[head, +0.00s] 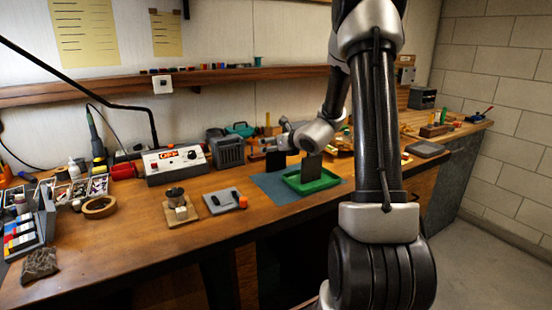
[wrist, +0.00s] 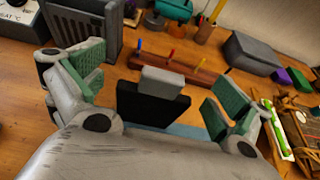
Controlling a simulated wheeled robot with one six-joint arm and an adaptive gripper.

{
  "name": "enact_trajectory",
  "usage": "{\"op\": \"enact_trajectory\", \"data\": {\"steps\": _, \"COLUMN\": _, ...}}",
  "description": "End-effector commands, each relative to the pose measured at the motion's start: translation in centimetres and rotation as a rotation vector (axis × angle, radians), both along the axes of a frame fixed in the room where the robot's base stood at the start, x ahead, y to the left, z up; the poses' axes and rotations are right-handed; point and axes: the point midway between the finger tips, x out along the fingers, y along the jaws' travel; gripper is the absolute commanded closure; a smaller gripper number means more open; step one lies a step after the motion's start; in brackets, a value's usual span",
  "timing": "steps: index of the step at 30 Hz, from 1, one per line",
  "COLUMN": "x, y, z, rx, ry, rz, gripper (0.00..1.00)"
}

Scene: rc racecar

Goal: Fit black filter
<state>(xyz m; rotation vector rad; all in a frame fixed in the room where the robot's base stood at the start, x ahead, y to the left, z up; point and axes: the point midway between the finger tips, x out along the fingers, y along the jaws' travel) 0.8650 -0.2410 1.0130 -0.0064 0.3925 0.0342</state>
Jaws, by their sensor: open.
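A black panel, which I take as the black filter (wrist: 152,106), stands upright with a grey block-like top. It shows in the wrist view between the green-padded fingers of my gripper (wrist: 153,80). The gripper is open, with a gap on both sides of the panel. In the head view the black panel (head: 275,162) stands at the back of the blue mat, left of the green tray (head: 322,184). A dark grey panel (head: 311,169) stands upright at the tray.
A rack with coloured pegs (wrist: 170,63) lies beyond the panel. A dark grey ribbed box (head: 228,152) is to the left. A small grey tray (head: 224,201) and a wooden block stand (head: 180,212) sit front left. The blue mat (head: 272,189) is partly bare.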

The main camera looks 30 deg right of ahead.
Motion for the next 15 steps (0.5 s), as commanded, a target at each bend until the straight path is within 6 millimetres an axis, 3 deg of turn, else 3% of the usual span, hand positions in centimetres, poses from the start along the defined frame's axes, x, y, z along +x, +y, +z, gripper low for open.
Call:
{"op": "enact_trajectory", "data": {"steps": 6, "x": 0.07, "y": -0.01, "z": -0.05, "rx": 0.0, "ry": 0.0, "rz": 0.0, "gripper": 0.0}}
{"op": "enact_trajectory", "data": {"steps": 12, "x": 0.05, "y": -0.01, "z": -0.04, "rx": 0.0, "ry": 0.0, "rz": 0.0, "gripper": 0.35}}
{"op": "enact_trajectory", "data": {"steps": 15, "x": 0.04, "y": -0.01, "z": -0.04, "rx": 0.0, "ry": 0.0, "rz": 0.0, "gripper": 0.38}}
